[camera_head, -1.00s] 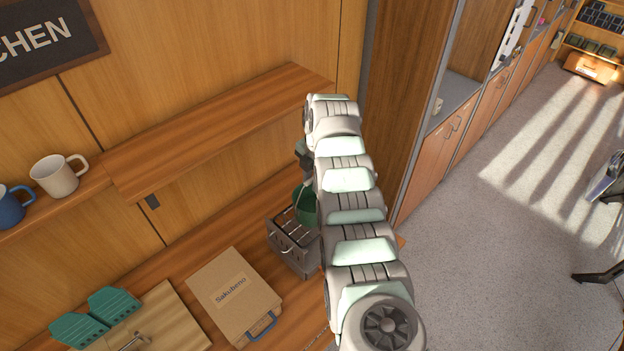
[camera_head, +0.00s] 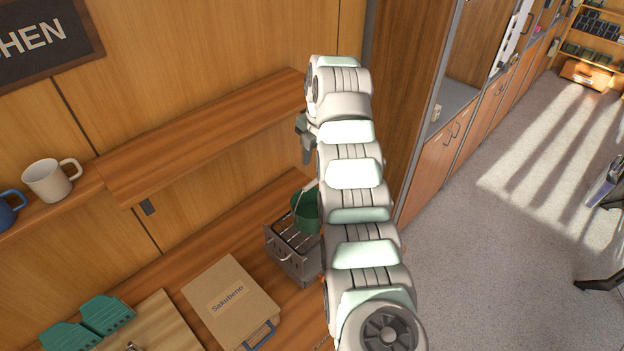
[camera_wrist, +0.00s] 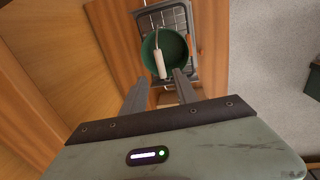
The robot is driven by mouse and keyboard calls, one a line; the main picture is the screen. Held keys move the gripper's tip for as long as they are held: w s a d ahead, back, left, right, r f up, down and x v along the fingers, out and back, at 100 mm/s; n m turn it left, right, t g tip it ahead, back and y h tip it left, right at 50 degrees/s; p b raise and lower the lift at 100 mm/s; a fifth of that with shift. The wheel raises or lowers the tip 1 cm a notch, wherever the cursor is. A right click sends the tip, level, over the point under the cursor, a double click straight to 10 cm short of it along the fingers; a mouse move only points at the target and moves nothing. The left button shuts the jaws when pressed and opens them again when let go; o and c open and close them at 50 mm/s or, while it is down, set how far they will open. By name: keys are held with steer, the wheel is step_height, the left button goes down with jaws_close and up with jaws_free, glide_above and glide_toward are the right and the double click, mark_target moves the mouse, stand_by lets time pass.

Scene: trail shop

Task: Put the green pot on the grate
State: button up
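The green pot (camera_head: 306,213) sits upright on the grate (camera_head: 283,236) of a grey metal box-shaped stove; my arm hides its right side. The wrist view shows the pot (camera_wrist: 150,47) from above, over the grate (camera_wrist: 165,17), with its pale handle pointing toward my gripper. My gripper (camera_head: 306,155) is above the pot and apart from it. In the wrist view its two fingers (camera_wrist: 160,82) are spread with nothing held between them, the handle end lying beyond and below the tips.
A wooden shelf (camera_head: 200,150) runs along the wall near my gripper, with a cream mug (camera_head: 50,180) at left. A Sakubeno box (camera_head: 228,300) lies left of the stove on the counter. Tall cabinets stand to the right.

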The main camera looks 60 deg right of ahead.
steer(key=r, duration=0.2)
steer(key=shift+s+a+r+p, duration=0.1)
steer(key=shift+s+r+p, duration=0.1)
steer(key=shift+r+p, duration=0.15)
stand_by(0.4)
